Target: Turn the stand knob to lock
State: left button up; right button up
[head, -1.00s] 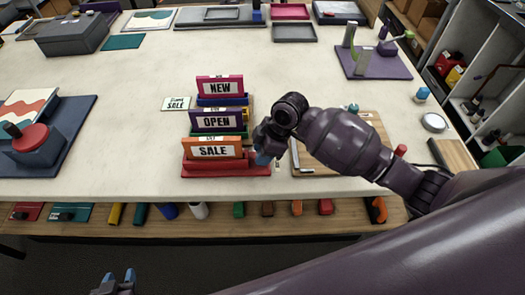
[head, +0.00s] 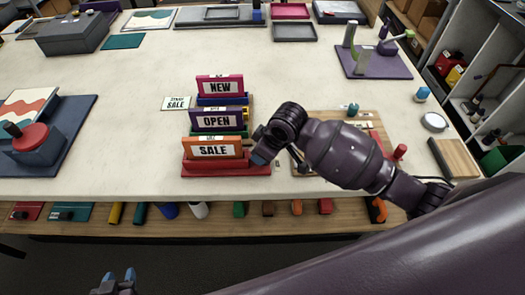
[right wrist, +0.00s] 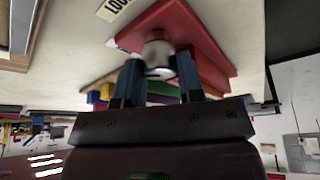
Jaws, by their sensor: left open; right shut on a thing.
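The red stand (head: 225,170) holds the orange SALE sign (head: 212,149) upright near the table's front edge. Behind it stand the purple OPEN sign (head: 216,120) and the pink NEW sign (head: 219,87). My right gripper (head: 260,160) is at the right end of the red stand, and its hand hides the knob in the head view. In the right wrist view, its blue fingers are shut on a pale round knob (right wrist: 158,50) beside the red base (right wrist: 195,35). A partly cut-off label starting "LO" (right wrist: 115,8) lies nearby. My left gripper (head: 119,277) is open and empty, below the table's front edge.
A small card reading SALE (head: 176,103) lies left of the signs. A wooden board (head: 340,120) lies right, partly behind my right arm. A blue-grey block with a red disc (head: 35,145) stands far left.

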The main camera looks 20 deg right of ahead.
dwell(0.4)
jog(key=o, duration=0.9)
jog(key=shift+s, duration=0.1)
